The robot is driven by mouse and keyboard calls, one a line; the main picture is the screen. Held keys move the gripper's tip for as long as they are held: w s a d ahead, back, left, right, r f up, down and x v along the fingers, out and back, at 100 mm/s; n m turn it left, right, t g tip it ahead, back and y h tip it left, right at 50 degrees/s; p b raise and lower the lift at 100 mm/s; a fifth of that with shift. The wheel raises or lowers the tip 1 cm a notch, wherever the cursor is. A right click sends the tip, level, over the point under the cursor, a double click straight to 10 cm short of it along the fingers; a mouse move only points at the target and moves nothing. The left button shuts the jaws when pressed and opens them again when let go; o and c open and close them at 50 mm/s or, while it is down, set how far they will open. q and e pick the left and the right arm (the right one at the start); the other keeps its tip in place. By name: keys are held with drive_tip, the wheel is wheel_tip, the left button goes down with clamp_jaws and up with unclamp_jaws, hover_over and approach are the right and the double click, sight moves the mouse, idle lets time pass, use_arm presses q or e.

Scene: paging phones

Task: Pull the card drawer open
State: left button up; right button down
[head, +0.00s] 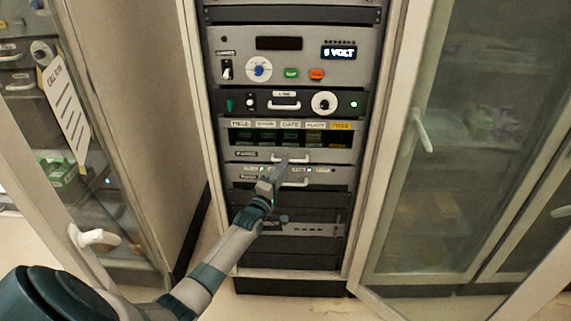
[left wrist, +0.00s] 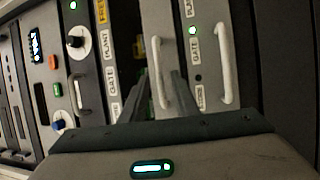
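The card drawer (head: 245,156) is in the rack in the head view, its front roughly in line with the neighbouring panels. A row of labels and green and yellow cards shows just above its front. Its pale bar handle (head: 303,160) also shows in the left wrist view (left wrist: 157,70), turned on its side. My left gripper (head: 281,168) is at this handle. In the left wrist view its two dark fingers (left wrist: 160,78) stand apart on either side of the handle, with a gap visible. Contact with the handle is unclear. My right gripper is not in view.
A second panel with a similar handle (head: 295,184) is just below. A panel with a knob and handle (head: 285,105) is above. Open glass cabinet doors flank the rack, with a white handle on the left (head: 95,238) and on the right (head: 419,130).

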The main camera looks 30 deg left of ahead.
use_arm(q)
drive_tip(key=shift+x, duration=1.05)
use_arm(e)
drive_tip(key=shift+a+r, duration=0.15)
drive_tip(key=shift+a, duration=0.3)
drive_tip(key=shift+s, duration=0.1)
use_arm(q)
clamp_jaws()
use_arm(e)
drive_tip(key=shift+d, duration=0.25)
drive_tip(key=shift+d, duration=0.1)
use_arm(q)
drive_tip(key=shift+s+d, duration=0.1)
drive_tip(key=shift+s, duration=0.05)
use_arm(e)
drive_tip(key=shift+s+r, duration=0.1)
